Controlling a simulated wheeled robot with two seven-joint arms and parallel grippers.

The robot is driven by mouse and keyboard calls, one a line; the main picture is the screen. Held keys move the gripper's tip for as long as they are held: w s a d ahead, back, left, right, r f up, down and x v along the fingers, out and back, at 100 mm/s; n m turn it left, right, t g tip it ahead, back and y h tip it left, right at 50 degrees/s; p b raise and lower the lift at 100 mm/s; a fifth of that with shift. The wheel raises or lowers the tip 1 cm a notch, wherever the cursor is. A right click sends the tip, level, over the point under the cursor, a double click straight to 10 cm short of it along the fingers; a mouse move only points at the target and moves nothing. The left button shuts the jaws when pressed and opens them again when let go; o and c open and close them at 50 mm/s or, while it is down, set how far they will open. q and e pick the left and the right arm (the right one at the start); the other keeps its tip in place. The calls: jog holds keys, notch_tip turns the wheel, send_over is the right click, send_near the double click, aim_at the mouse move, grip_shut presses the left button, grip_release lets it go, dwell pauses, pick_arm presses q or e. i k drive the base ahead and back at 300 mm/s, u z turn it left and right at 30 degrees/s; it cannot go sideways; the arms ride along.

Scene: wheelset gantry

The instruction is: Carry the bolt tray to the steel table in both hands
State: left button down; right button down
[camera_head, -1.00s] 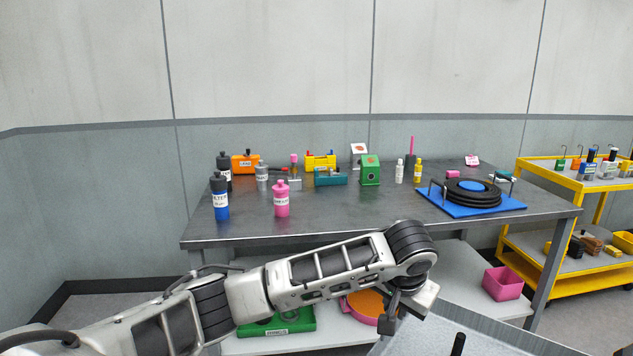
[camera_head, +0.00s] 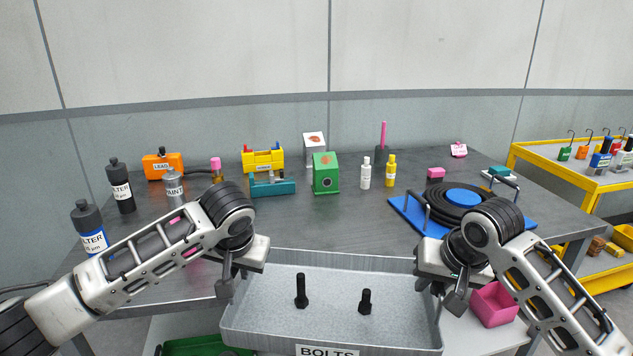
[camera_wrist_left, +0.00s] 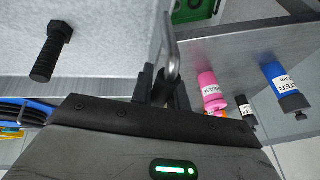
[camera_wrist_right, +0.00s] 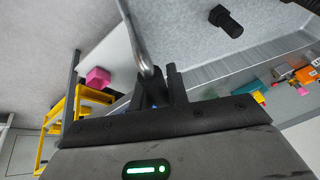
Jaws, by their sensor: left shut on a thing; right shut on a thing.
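The bolt tray (camera_head: 335,258) is a grey metal tray with a "BOLTS" label on its near wall. My left gripper (camera_head: 226,288) is shut on the tray's left handle, a metal bar in the left wrist view (camera_wrist_left: 172,55). My right gripper (camera_head: 447,297) is shut on the right handle, which shows in the right wrist view (camera_wrist_right: 138,40). The tray looks level, in front of the near edge of the steel table (camera_head: 330,226).
The table's front middle is bare. Filter bottles (camera_head: 90,228) stand at its left, with a green box (camera_head: 326,174) and small bottles behind. A yellow cart (camera_head: 585,180) stands further right. A pink bin (camera_head: 494,303) is below.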

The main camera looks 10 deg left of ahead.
aim_at(319, 239)
jog(key=u, duration=0.1)
jog(key=i, duration=1.05)
jog(key=u, duration=0.05)
